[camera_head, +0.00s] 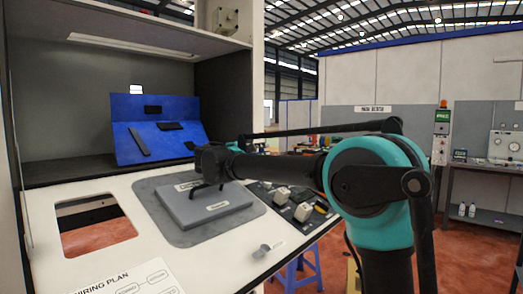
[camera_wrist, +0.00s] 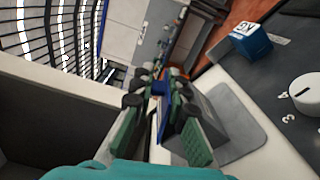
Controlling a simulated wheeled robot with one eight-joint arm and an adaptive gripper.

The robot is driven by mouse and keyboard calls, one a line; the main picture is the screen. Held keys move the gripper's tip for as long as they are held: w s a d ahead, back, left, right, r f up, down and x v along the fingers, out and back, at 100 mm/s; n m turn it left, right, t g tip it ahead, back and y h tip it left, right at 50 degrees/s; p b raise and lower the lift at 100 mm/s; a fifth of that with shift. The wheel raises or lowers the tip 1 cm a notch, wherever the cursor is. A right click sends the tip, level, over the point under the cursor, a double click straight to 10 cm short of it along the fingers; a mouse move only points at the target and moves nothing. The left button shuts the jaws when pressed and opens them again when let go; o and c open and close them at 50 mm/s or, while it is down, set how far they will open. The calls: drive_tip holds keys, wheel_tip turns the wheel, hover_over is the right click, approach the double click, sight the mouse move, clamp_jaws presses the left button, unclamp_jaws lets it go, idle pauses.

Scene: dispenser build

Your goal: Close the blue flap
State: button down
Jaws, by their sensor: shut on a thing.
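The blue flap (camera_head: 158,150) stands tilted inside the cabinet on the left, as a blue panel with several black pieces on it, in front of a taller blue part (camera_head: 175,105). My gripper (camera_head: 203,166) is at the flap's lower right side, above the grey box. In the wrist view my gripper (camera_wrist: 160,95) has green pads closed on a narrow blue piece (camera_wrist: 161,88), which looks like the flap's edge. The grip itself is hidden in the head view by my wrist.
A grey box (camera_head: 208,206) sits on a grey mat (camera_head: 165,215) just below my gripper. A rectangular opening (camera_head: 125,227) is at the left of the white worktop. A panel with small controls (camera_head: 303,212) lies to the right. The cabinet side wall (camera_head: 222,95) stands behind.

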idle(0.3)
drive_tip(key=c, duration=1.6)
unclamp_jaws()
drive_tip(key=shift+o, duration=0.2)
drive_tip(key=v, duration=1.2)
drive_tip(key=shift+f, duration=0.1)
